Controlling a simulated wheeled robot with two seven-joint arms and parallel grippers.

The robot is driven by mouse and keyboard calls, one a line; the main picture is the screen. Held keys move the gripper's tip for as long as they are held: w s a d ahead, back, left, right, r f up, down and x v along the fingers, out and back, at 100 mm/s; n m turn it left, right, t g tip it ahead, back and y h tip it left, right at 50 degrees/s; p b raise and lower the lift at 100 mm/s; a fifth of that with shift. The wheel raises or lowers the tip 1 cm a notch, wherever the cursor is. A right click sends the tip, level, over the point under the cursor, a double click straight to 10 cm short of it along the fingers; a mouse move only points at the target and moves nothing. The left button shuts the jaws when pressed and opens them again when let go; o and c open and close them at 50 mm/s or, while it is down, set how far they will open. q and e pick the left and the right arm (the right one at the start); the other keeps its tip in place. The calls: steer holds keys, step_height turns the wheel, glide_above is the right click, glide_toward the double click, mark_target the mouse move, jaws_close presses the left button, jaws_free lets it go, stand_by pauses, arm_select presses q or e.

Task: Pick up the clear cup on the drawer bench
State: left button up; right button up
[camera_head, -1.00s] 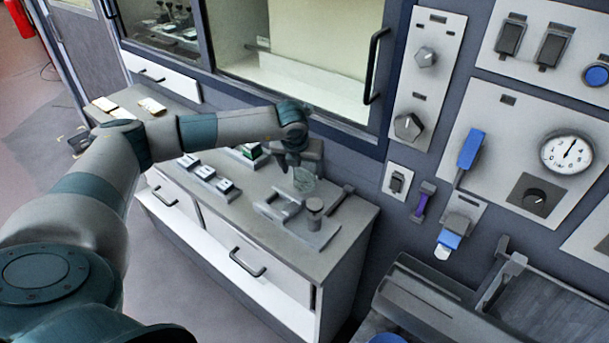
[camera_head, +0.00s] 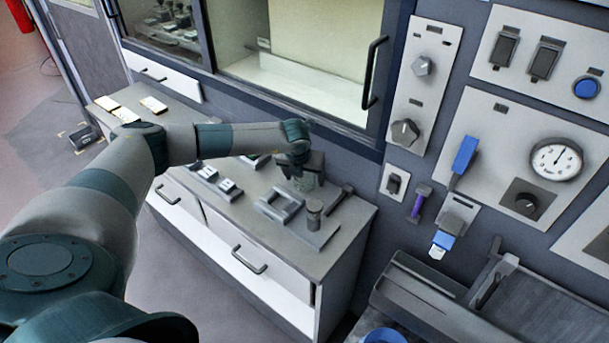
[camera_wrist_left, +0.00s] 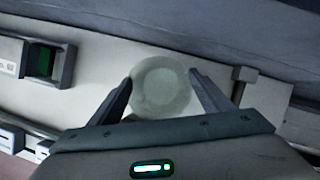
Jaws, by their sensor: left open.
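The clear cup (camera_wrist_left: 160,86) shows in the left wrist view as a pale, see-through round shape between my two left fingers. In the head view the cup (camera_head: 305,182) is mostly hidden by my gripper, on the drawer bench (camera_head: 335,232) near the wall. My left gripper (camera_wrist_left: 160,100) is open, with one finger on each side of the cup. Whether the fingers touch it I cannot tell. In the head view my left gripper (camera_head: 302,178) reaches down over the cup from the left. My right gripper does not show.
A grey fixture (camera_head: 280,206) and a short grey cylinder (camera_head: 314,213) stand in front of the cup. A dark bar (camera_head: 341,196) lies to its right. Small boxes (camera_head: 228,188) sit at left. A glass-fronted cabinet (camera_head: 300,88) rises behind the bench.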

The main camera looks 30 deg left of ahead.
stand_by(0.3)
arm_select(q)
steer(key=c, duration=1)
steer(key=shift+c, duration=0.2)
steer(key=shift+r, duration=0.15)
steer(key=shift+r+b, duration=0.55)
steer(key=shift+r, duration=0.05)
step_height(320, 180, up, 8)
steer(key=b, duration=0.3)
steer(key=shift+f, duration=0.25)
steer(key=shift+c, duration=1.3)
steer(key=shift+r+b, duration=0.3)
steer(key=shift+r, duration=0.25)
